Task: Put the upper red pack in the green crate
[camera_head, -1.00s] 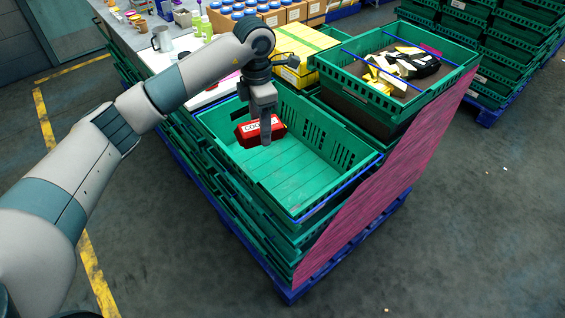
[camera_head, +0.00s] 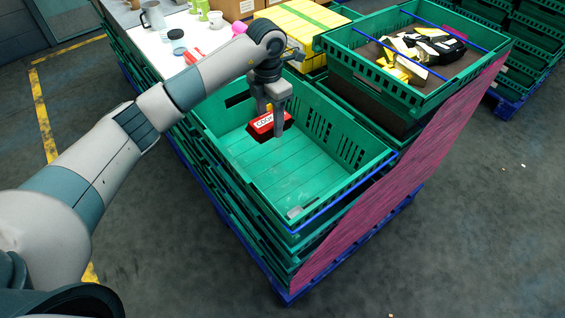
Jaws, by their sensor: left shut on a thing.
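The red pack (camera_head: 259,129) with white lettering is inside the upper green crate (camera_head: 335,195), near its back end. My left gripper (camera_head: 270,126) reaches down into this crate from above and is shut on the red pack. Its fingers hide part of the pack. I cannot tell whether the pack touches the crate floor. Another small red thing (camera_head: 192,55) lies on the white worktop, partly hidden by my arm. My right gripper is not in view.
A second green crate (camera_head: 385,75) with black, white and yellow waste stands higher at the back right. Yellow packs (camera_head: 300,25) stand behind the crate. A mug (camera_head: 152,15), cups and a pink thing (camera_head: 239,28) are on the worktop.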

